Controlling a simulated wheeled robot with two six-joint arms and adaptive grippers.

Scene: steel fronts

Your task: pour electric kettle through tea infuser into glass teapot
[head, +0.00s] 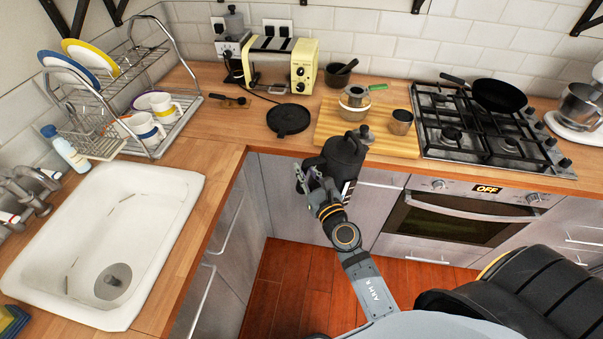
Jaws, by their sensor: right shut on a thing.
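A black electric kettle (345,156) is held by my right gripper (315,182) in front of the counter's front edge. The gripper is shut at the kettle's lower left side; the exact grip is partly hidden. The kettle looks roughly upright. Behind it, on a wooden board, stands a small pot that looks like the glass teapot (354,111). A round metal strainer, the tea infuser (356,93), sits at its top, with a green-tipped handle pointing right. The kettle partly hides the pot's surroundings. My left gripper is out of view.
A flat black round base (289,119) lies left of the board. A toaster (282,62) and mortar (339,75) stand behind. The gas hob (470,133) is right.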

